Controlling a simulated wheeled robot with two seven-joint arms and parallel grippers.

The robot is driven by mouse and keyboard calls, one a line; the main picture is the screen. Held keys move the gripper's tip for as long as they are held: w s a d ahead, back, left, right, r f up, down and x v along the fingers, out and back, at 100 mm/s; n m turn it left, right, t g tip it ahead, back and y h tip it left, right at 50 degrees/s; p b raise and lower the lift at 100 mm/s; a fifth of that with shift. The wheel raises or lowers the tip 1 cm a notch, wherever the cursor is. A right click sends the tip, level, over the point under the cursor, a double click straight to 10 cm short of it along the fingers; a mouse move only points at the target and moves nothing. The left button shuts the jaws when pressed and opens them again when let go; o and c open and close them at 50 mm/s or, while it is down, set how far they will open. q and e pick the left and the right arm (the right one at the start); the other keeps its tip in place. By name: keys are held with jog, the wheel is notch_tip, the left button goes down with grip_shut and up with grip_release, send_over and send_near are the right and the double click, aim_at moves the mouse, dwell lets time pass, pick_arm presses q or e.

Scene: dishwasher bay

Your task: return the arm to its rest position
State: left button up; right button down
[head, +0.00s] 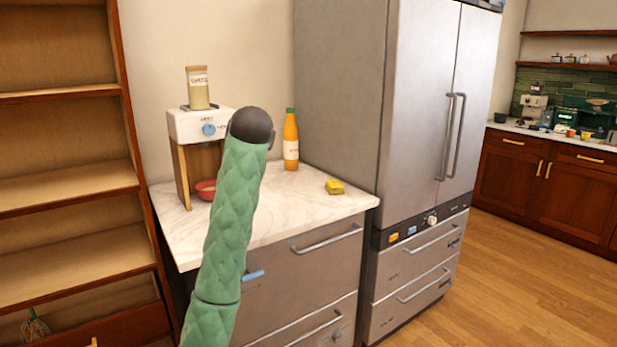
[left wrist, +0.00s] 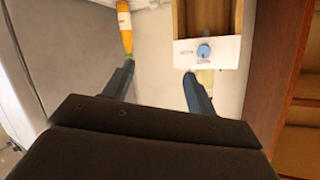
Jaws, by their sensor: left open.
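My left arm (head: 232,205), in green padding, rises from the bottom of the head view in front of the counter. Its dark end (head: 250,127) overlaps the right side of the white dispenser (head: 190,126) in the picture. The gripper fingers are hidden there. In the left wrist view, which looks upside down, the two dark fingers of my left gripper (left wrist: 158,88) are spread with nothing between them. The dispenser also shows beyond the right finger (left wrist: 222,52). An orange bottle (left wrist: 125,28) shows beyond the left one. My right gripper is not in view.
The marble counter (head: 310,208) holds a red bowl (head: 205,189), the orange bottle (head: 290,142) and a yellow sponge (head: 335,187). A labelled jar (head: 198,90) tops the dispenser. Wooden shelves (head: 65,190) stand left, a tall fridge (head: 420,100) right. Open floor (head: 510,290) lies right.

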pick_arm(q)
jog(key=s+d+f+m+g+h+p, duration=0.1)
jog(key=s+f+g+h+p, duration=0.15)
jog(key=s+f, duration=1.15)
jog(key=s+d+f+m+g+h+p, duration=0.1)
jog(key=s+f+h, duration=0.2)
jog(key=s+f, duration=1.15)
jog(key=s+f+g+p, duration=0.1)
jog(key=s+f+g, duration=0.3)
jog(key=s+f, duration=0.9)
jog(key=s+f+g+p, duration=0.2)
jog(key=s+f+g, duration=0.2)
jog(key=s+f, duration=0.9)
jog(key=s, duration=0.5)
jog(key=shift+s+a+f+n+y, duration=0.3)
jog(key=shift+a+f+n+y, duration=0.05)
jog(key=shift+a+n, duration=0.05)
pick_arm(e)
jog(key=w+v, duration=0.2)
jog(key=v, duration=1.2)
jog(key=shift+w+d+t, duration=0.25)
jog(key=shift+d+t, duration=0.05)
jog(key=shift+d, duration=0.05)
jog(key=shift+r, duration=0.15)
